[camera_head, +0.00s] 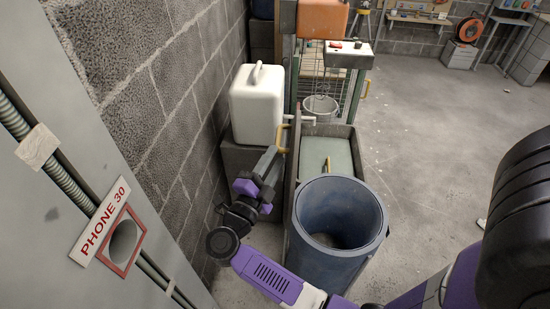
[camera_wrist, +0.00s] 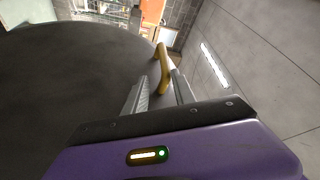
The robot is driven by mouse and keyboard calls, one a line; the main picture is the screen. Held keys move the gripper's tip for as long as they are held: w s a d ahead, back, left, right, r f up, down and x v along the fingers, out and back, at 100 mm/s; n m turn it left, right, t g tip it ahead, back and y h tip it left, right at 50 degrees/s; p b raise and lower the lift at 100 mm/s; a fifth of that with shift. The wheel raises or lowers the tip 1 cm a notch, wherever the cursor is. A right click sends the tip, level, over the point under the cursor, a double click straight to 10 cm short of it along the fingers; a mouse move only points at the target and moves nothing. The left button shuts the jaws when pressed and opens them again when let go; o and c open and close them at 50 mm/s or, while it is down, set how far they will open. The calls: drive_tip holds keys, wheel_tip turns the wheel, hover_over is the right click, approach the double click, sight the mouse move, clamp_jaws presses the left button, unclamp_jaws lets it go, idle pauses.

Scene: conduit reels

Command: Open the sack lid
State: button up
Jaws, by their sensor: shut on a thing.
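My gripper (camera_head: 272,155) is shut on a yellow handle (camera_head: 283,138) at the upper left of a grey bin (camera_head: 352,150). In the wrist view, the yellow handle (camera_wrist: 163,68) sits between the fingertips (camera_wrist: 160,80). The handle is on a grey panel (camera_head: 294,165) that stands roughly upright along the bin's left side and looks like a raised lid. I cannot tell whether that surface is another lid. The bin's near part is hidden by the barrel.
An open blue-grey barrel (camera_head: 345,262) stands in front of the bin. A white jerrycan (camera_head: 257,105) stands on a grey block (camera_head: 240,165) by the left block wall. A white bucket (camera_head: 320,107) is behind the bin.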

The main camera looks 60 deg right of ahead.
drive_tip(key=shift+a+f, duration=0.1)
drive_tip(key=shift+f, duration=0.05)
drive_tip(key=a+f+b, duration=0.1)
drive_tip(key=a, duration=0.7)
drive_tip(key=shift+a+f, duration=0.2)
drive_tip(key=shift+f, duration=0.05)
idle(0.5)
idle(0.4)
